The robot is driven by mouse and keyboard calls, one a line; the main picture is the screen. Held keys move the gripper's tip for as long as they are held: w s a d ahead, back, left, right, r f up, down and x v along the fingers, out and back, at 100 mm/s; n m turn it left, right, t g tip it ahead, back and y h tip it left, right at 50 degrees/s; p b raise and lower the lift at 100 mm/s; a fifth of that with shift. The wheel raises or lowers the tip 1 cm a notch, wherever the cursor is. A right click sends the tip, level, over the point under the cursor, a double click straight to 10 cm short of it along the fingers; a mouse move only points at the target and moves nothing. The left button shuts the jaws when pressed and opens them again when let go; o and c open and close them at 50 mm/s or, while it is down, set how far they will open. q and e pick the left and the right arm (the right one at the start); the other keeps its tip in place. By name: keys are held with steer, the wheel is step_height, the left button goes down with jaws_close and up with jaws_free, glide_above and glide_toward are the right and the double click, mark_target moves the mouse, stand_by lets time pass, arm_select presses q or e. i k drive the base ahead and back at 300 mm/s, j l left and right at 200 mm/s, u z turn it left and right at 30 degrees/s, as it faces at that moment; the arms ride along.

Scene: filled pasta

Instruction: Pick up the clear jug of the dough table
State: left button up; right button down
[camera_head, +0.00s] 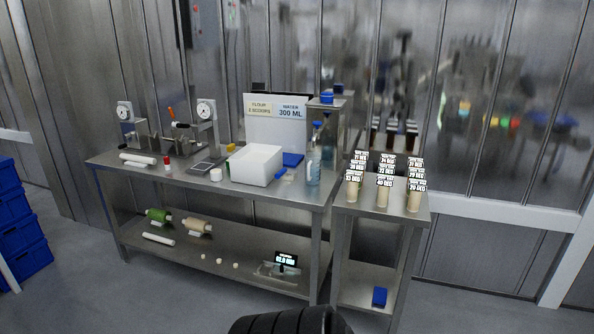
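The steel dough table (140,178) stands in the middle, with a lower shelf. Near its right end is a clear, bluish, tall vessel (314,168) with a blue top, standing upright. Behind it is a taller transparent container (328,125) with a blue item on top. I cannot tell for certain which of these is the clear jug. Neither of my grippers is in view. A black ribbed rounded shape shows at the bottom edge of the picture.
A white bin (254,166) sits left of the clear vessel, with a blue item beside it. A smaller steel table (375,212) on the right holds several labelled beige cups. Blue crates (20,235) are stacked at far left. The floor in front is open.

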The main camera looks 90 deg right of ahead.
mark_target(313, 173)
steer(key=z, duration=2.9)
steer(key=i+l+u, duration=0.2)
steer(key=i+l, duration=0.3)
steer(key=l, duration=0.15)
